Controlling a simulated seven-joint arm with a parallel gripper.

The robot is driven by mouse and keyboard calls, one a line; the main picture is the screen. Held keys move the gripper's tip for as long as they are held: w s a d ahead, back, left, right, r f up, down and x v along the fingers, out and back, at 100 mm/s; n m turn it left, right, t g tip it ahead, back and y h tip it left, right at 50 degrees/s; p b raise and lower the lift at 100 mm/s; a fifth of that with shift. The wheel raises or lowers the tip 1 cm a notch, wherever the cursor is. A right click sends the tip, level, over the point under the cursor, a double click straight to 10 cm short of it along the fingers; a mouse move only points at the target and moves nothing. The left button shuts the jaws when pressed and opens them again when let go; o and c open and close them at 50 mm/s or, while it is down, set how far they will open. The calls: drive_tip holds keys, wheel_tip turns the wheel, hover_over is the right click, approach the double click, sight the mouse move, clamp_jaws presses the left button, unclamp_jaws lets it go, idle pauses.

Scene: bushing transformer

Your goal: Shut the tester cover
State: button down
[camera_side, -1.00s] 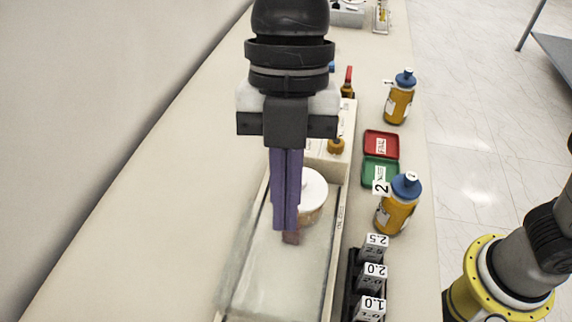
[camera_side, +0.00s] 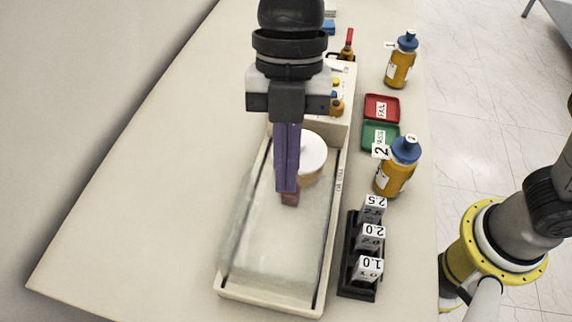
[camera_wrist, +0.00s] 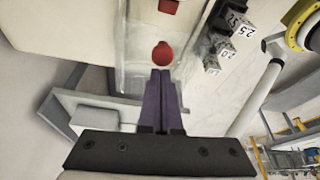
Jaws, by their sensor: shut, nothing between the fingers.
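The tester (camera_side: 272,294) is a long beige tray with a control panel at its far end. Its clear cover (camera_side: 270,240) shows as a hazy sheet over the tray, reaching past the tray's left edge; I cannot tell if it is fully down. A white-topped round cup (camera_side: 312,152) stands inside at the far end. My gripper (camera_side: 286,190) is shut, purple fingers pointing down over the tray, left of the cup. A reddish-brown piece shows at the fingertips; contact is unclear. In the wrist view, a round red part (camera_wrist: 163,54) lies just beyond the fingertips (camera_wrist: 162,72).
To the right stand a black rack (camera_side: 345,285) of numbered blocks, two yellow bottles (camera_side: 393,180) (camera_side: 399,70) with blue caps, and a red tray (camera_side: 383,107) and green tray (camera_side: 380,135). The table left of the tester is clear. Another yellow-and-grey arm (camera_side: 500,240) stands at right.

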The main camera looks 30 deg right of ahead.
drive_tip(key=w+d, duration=0.9)
drive_tip(key=shift+w+d, duration=0.3)
drive_tip(key=shift+d, duration=0.05)
